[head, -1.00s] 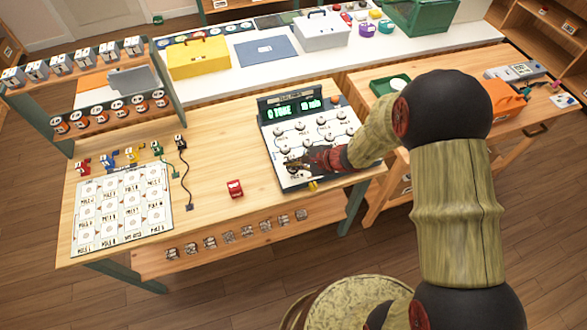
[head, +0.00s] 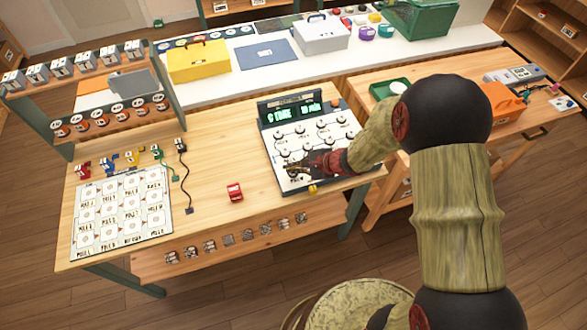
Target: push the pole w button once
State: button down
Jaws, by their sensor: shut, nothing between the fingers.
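A white control panel (head: 315,133) with several round buttons and a green-lit display (head: 293,112) stands on the wooden table. I cannot read the button labels, so I cannot tell which one is pole w. My gripper (head: 291,171) is shut and empty over the panel's front left part, with its tip at or just above the lowest row of buttons. My gripper and arm hide the front right buttons. I cannot tell whether the tip touches a button.
A red block (head: 235,192) lies left of the panel on the wooden table (head: 215,150). A chart sheet (head: 122,208) and several coloured plugs with leads lie further left. A green tray (head: 390,88) and an orange box (head: 502,103) are on the right table.

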jog(key=shift+f, duration=0.15)
dwell(0.3)
jog(key=shift+f+b, duration=0.3)
jog(key=shift+b, duration=0.4)
jog(key=shift+f+b, duration=0.25)
jog(key=shift+b, duration=0.05)
jog(key=shift+r, duration=0.2)
jog(key=shift+r+p, duration=0.3)
jog(key=shift+r, duration=0.2)
dwell(0.3)
notch_tip(320, 180, up, 6)
jog(key=p, duration=0.3)
dwell(0.4)
dwell(0.6)
